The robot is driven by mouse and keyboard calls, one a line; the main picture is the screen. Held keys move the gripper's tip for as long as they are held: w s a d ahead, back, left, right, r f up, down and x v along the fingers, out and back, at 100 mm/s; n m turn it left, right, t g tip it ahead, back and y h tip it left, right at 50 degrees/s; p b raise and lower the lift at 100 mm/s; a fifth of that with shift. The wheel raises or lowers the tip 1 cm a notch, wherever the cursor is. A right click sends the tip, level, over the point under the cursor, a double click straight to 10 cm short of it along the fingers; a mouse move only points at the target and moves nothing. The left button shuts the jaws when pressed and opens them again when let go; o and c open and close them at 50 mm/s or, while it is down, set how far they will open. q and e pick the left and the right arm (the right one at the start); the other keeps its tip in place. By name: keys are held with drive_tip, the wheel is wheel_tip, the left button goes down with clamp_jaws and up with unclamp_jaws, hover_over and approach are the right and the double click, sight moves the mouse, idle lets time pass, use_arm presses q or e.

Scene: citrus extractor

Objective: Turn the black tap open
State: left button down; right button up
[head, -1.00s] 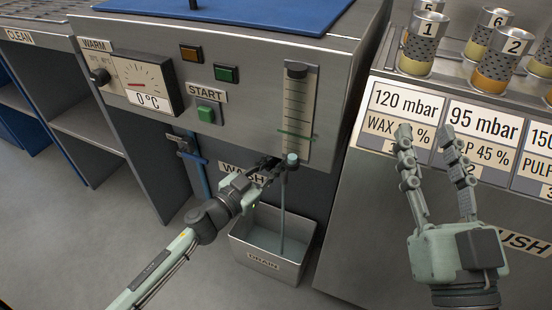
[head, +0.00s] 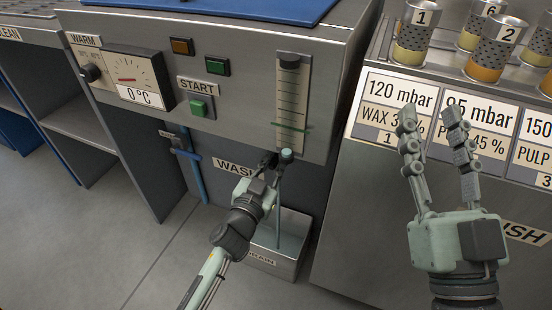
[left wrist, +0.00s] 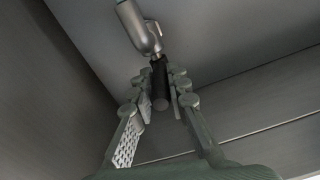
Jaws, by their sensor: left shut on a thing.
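The tap has a metal body (left wrist: 142,30) and a black handle (left wrist: 160,86), seen in the left wrist view. In the head view the tap (head: 287,156) sits under the WASH cabinet's front, above the drain bin. My left gripper (head: 266,172) is at the tap from below, its fingers on both sides of the black handle and shut on it. The fingers partly hide the handle in the head view. My right gripper (head: 430,112) is open and empty in front of the pressure labels.
The grey DRAIN bin (head: 292,264) stands below the tap, with a thin vertical line above it, perhaps water or a rod. A blue pipe with a valve (head: 184,150) is to the left. Numbered jars (head: 493,52) stand on the right bench.

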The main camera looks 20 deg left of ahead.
use_arm(q)
drive_tip(key=c, duration=1.5)
unclamp_jaws()
drive_tip(key=shift+o, duration=0.2)
drive_tip(key=shift+s, duration=0.15)
drive_tip(key=s+a, duration=0.1)
drive_tip(key=s, duration=1)
drive_tip(key=shift+s, duration=0.4)
